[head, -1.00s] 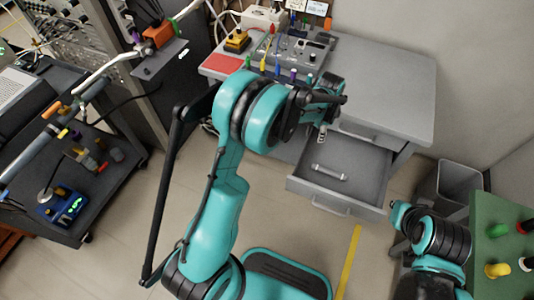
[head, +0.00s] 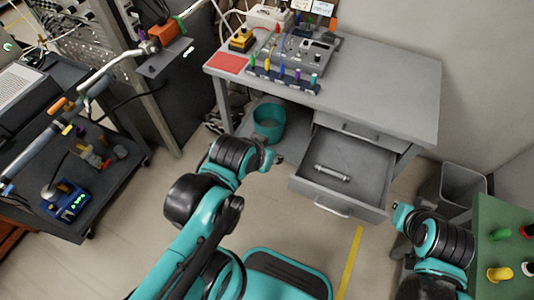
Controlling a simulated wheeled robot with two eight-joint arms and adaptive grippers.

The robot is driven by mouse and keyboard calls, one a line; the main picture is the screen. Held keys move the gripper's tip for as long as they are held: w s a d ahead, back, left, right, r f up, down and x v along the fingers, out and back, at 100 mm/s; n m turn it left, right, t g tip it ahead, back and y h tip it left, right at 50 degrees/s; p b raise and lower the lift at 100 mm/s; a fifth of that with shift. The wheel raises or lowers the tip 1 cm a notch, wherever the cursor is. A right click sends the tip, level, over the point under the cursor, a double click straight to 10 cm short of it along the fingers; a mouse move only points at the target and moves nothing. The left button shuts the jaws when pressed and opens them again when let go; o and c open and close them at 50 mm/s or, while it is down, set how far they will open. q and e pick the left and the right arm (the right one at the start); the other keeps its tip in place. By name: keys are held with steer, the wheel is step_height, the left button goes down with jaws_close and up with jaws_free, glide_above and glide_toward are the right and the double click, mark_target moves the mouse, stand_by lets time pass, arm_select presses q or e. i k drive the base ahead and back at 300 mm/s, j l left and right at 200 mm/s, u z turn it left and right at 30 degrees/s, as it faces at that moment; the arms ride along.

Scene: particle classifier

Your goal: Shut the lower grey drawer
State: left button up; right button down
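The lower grey drawer (head: 304,184) is pulled out from the grey desk and stands open. A small pale cylinder (head: 331,173) lies inside it. Its front handle (head: 332,208) faces the robot. The upper drawer (head: 366,134) is in line with the desk front. My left gripper (head: 272,160) is left of the open drawer, apart from it; its fingers are too small to read. My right gripper (head: 399,212) is at the right of the drawer's front corner; whether it touches cannot be told, nor can its finger state.
A teal bin (head: 269,122) stands under the desk (head: 385,85). A grey waste bin (head: 461,188) and a green table (head: 500,215) with coloured knobs are at the right. A dark cart (head: 110,180) stands at the left. Floor in front of the drawer is clear.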

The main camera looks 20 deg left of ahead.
mark_target(369, 168)
steer(key=z, duration=0.25)
steer(key=k+j+z, duration=0.15)
steer(key=j+z, duration=0.15)
steer(key=k+j+z, duration=0.15)
steer(key=j+z, duration=0.2)
steer(key=k+j+z, duration=0.3)
steer(key=k+j, duration=0.5)
steer(key=j, duration=0.1)
